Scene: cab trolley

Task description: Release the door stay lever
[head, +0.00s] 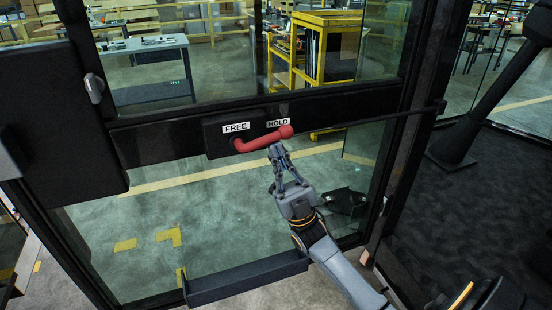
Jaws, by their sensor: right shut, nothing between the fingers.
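The red door stay lever (262,139) sits on a dark box on the door's black crossbar (345,112). Its pivot end is below the FREE label (236,127). Its knob end is at the right, just below the HOLD label (277,122). My right gripper (276,149) is shut, with its tips just below the lever near the knob end. I cannot tell whether the tips touch the lever. Nothing shows between the fingers. My left gripper is not in view.
A glass door in a black frame (395,140) fills the middle. A dark bar (247,277) crosses low on the door. A black panel (60,120) stands at the left. A dark post (490,100) rises at the right. Beyond the glass are a workbench (145,45) and a yellow trolley (325,20).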

